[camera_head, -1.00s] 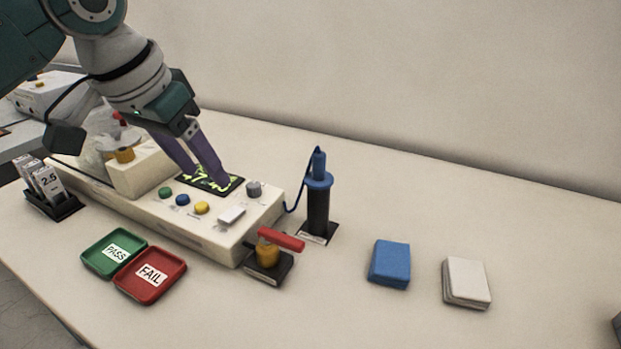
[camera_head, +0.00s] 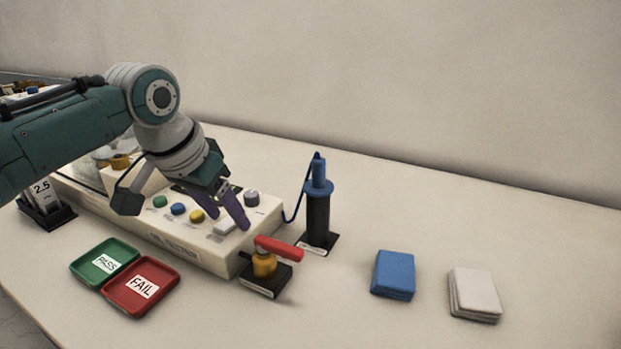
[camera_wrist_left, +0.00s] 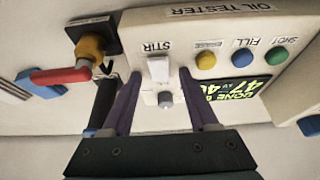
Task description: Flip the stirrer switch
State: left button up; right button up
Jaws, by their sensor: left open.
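The white stirrer switch (camera_head: 224,227), marked STIR, is a rocker on the front right of the cream oil tester (camera_head: 160,236). In the left wrist view the switch (camera_wrist_left: 158,69) sits ahead of the fingers, between their lines. My left gripper (camera_head: 229,221) is open and empty, its purple fingers pointing down over the panel beside the switch. In the left wrist view its fingertips (camera_wrist_left: 157,75) flank the switch and a grey knob (camera_wrist_left: 165,99). I cannot tell whether they touch the panel. My right gripper is not in view.
A red-handled lever (camera_head: 279,249) on a black base stands by the tester's right end. A blue probe in a black holder (camera_head: 318,215) stands behind it. Green PASS (camera_head: 104,262) and red FAIL (camera_head: 142,287) trays lie in front. Blue (camera_head: 393,274) and white (camera_head: 474,293) pads lie right.

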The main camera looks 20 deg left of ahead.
pick_arm(q)
grip_shut()
dwell(0.4)
jog(key=shift+s+r+t+p, duration=0.1)
jog(key=shift+s+t+p, duration=0.35)
jog(key=shift+p, duration=0.75)
jog(key=shift+t+p, duration=0.3)
jog(key=shift+t, duration=0.15)
jog(key=shift+f+t, duration=0.25)
jog(key=shift+t, duration=0.55)
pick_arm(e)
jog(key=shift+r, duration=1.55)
pick_arm(q)
grip_release()
